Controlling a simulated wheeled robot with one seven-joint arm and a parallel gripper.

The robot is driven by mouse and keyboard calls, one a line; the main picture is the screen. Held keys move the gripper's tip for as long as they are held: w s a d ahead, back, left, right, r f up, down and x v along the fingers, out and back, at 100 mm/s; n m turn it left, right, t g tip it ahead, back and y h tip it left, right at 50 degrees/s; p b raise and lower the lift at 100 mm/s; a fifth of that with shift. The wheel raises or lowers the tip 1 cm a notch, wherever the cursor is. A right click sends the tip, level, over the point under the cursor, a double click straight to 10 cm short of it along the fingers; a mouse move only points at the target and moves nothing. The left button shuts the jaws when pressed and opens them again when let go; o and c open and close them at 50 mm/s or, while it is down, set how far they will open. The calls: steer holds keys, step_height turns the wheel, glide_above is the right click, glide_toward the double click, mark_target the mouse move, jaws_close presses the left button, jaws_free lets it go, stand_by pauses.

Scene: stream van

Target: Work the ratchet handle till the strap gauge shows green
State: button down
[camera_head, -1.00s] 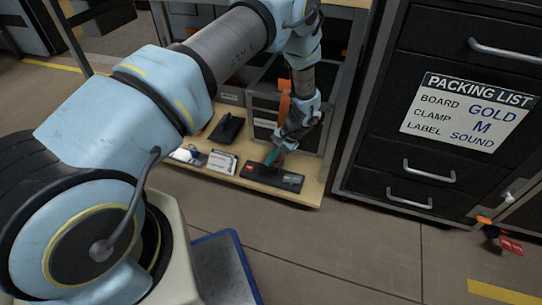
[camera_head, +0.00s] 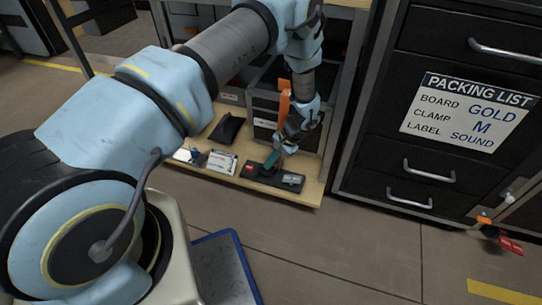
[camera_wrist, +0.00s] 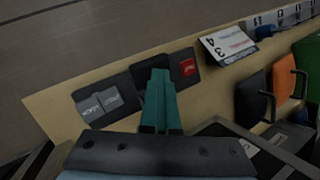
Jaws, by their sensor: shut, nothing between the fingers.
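My gripper (camera_head: 274,160) is shut and empty, its teal fingers pointing down at a low black panel (camera_head: 262,180) on the lower shelf. In the wrist view the closed fingers (camera_wrist: 159,75) overlap the panel's dark middle part (camera_wrist: 150,68); I cannot tell whether they touch it. The panel has a red patch (camera_wrist: 188,67) at one end and two grey labelled blocks (camera_wrist: 98,104) at the other. An orange upright piece (camera_head: 284,103) shows beside my wrist. I cannot clearly make out a ratchet handle or a green gauge.
White cards (camera_head: 221,161) and a black holder (camera_head: 227,127) lie left of the panel on the wooden shelf (camera_head: 307,190). A dark drawer cabinet (camera_head: 400,150) with a packing list (camera_head: 467,112) stands at right.

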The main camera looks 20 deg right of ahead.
mark_target(267, 172)
steer(key=shift+s+a+f, duration=0.8)
steer(key=shift+s+f, duration=0.1)
steer(key=shift+f, duration=0.05)
stand_by(1.8)
steer(key=shift+w+r, duration=0.1)
stand_by(0.3)
steer(key=w+d+r, duration=0.5)
steer(key=r, duration=0.1)
steer(key=shift+w+d, duration=0.15)
steer(key=shift+w, duration=0.1)
stand_by(1.0)
steer(key=shift+b, duration=0.3)
steer(key=shift+w+d+r+b, duration=0.4)
steer(key=shift+w+d+r, duration=0.9)
steer(key=shift+w+r, duration=0.15)
